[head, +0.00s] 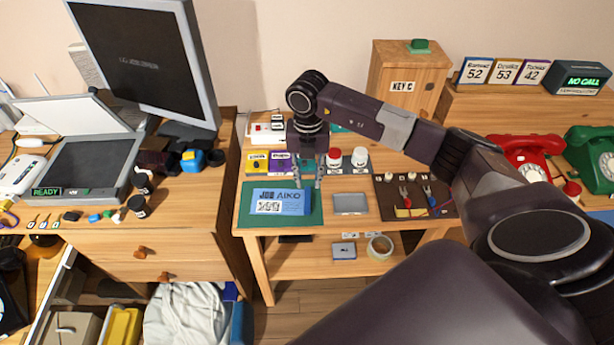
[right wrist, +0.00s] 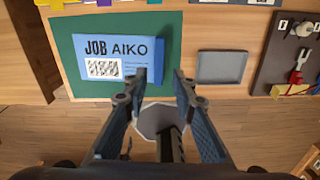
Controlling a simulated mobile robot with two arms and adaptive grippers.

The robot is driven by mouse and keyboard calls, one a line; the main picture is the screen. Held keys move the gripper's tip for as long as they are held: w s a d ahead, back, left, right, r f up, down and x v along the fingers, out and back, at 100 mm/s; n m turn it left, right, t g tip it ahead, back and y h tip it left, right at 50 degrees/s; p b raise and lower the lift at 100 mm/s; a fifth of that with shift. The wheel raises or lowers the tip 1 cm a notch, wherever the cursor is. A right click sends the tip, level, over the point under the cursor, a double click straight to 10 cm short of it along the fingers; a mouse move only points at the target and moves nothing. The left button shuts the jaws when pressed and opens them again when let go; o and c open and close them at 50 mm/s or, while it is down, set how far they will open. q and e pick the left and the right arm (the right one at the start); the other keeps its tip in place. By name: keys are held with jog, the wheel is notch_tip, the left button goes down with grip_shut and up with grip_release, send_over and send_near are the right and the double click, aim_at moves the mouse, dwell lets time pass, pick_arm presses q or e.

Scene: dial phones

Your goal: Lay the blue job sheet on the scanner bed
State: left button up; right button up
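The blue job sheet (head: 281,201), marked JOB AIKO, lies flat on a green mat (head: 247,215) on the middle table. It also shows in the right wrist view (right wrist: 112,72), at the upper left. My right gripper (head: 308,181) points down by the sheet's right end; its fingers are apart with nothing between them. In the right wrist view the open fingertips (right wrist: 159,76) are near the sheet's right edge; contact cannot be told. The scanner bed (head: 88,163) is a dark, bare panel on the left desk, with its pale lid raised behind and a READY display (head: 47,191).
A monitor (head: 140,50) stands behind the scanner. A grey tray (head: 350,203) and a brown tool board (head: 388,207) lie right of the mat. Stamps and small items crowd the left desk's front. A gap separates the desk from the table. Red (head: 525,150) and green phones stand far right.

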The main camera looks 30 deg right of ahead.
aim_at(308, 198)
notch_tip(308, 198, down, 8)
jog(key=b, duration=0.5)
jog(key=shift+r, duration=0.1)
jog(key=shift+c, duration=0.2)
grip_shut()
jog(key=shift+r, duration=0.1)
jog(key=shift+r+p, duration=1.9)
jog(key=shift+r, duration=0.55)
jog(key=shift+a, duration=0.1)
